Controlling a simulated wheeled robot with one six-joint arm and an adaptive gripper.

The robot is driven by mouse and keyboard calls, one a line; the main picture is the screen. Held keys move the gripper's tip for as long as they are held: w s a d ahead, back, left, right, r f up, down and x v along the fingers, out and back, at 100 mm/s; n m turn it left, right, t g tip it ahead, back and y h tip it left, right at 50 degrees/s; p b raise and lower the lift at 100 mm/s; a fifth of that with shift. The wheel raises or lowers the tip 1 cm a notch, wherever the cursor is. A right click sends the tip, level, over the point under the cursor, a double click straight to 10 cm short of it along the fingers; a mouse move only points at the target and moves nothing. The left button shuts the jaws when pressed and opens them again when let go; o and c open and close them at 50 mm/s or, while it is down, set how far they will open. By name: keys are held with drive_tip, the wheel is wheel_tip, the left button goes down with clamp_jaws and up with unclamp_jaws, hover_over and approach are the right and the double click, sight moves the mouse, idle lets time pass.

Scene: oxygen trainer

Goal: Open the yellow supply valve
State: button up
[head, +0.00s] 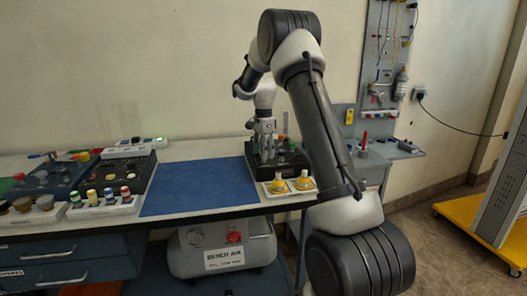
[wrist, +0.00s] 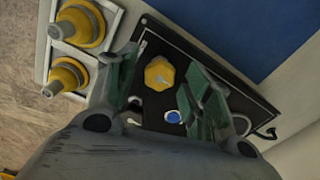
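The yellow supply valve (wrist: 159,73) is a lobed yellow knob on a black trainer panel (wrist: 225,75) in the wrist view. My gripper (wrist: 164,76) is open, with its two green-padded fingers apart on either side of the knob in this view. I cannot tell how far above the knob the fingertips are; no contact shows. A blue button (wrist: 173,116) sits below the knob on the panel. In the head view my gripper (head: 266,152) points down over the black panel (head: 293,164), and it hides the knob there.
A white tray with two yellow fittings (head: 278,185) stands at the panel's front edge. A blue mat (head: 197,187) lies left of the panel, bare. Other trainer boards (head: 50,176) are at the far left. A pegboard with hoses (head: 382,60) stands behind right.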

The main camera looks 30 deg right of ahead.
drive_tip(key=c, duration=0.9)
drive_tip(key=shift+n, duration=0.4)
drive_tip(key=n, duration=1.6)
drive_tip(key=shift+n, duration=0.3)
drive_tip(key=n, duration=0.6)
drive_tip(key=shift+n, duration=0.4)
